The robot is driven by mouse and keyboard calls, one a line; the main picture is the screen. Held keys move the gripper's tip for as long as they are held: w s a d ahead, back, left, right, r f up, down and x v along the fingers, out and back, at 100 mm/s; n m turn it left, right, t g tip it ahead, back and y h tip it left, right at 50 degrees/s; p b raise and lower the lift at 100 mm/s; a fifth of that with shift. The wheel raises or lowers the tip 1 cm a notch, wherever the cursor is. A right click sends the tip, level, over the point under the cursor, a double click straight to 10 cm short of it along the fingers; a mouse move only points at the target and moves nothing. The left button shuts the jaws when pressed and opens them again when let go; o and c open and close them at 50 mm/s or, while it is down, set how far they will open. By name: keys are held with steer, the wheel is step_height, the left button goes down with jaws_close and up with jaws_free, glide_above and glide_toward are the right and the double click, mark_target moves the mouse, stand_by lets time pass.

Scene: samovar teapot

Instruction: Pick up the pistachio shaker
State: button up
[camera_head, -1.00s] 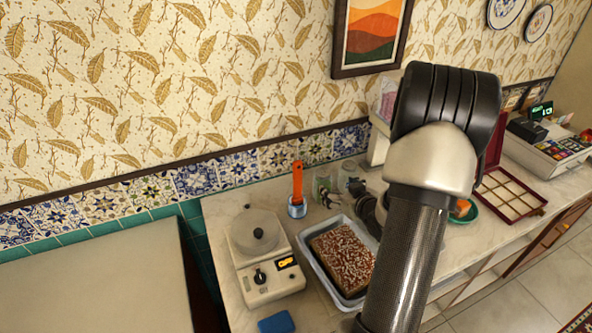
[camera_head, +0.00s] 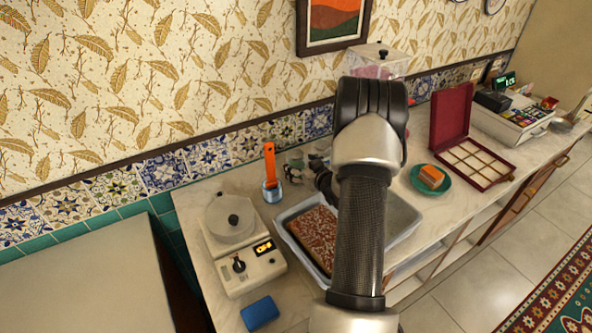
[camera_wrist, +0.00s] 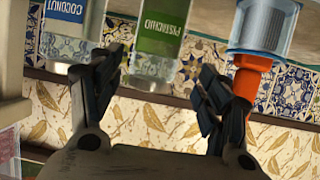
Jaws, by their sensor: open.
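The pistachio shaker (camera_wrist: 162,36) is a clear container with a green label reading PISTACHIO. It appears upside down at the top middle of the wrist view, cut off by the top edge. My gripper (camera_wrist: 164,68) is open, with one dark finger on each side of the shaker's line in the picture. The shaker is ahead of the fingers; I cannot tell whether they touch it. In the head view my arm reaches over the counter and partly hides the gripper and the small shakers by the tiled wall.
A coconut shaker (camera_wrist: 68,22) is left of the pistachio one in the wrist view. A blue-grey cup with an orange-handled tool (camera_head: 270,165) is on the other side. A tray (camera_head: 403,222), a scale (camera_head: 242,264) and a blue sponge (camera_head: 260,312) crowd the counter.

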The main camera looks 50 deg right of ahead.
steer(key=x, duration=0.2)
steer(key=b+x, duration=0.1)
steer(key=x, duration=0.2)
steer(key=shift+d+r+b, duration=0.1)
steer(key=shift+d+b, duration=0.2)
steer(key=shift+d, duration=0.05)
steer(key=shift+r, duration=0.1)
steer(key=c, duration=1.3)
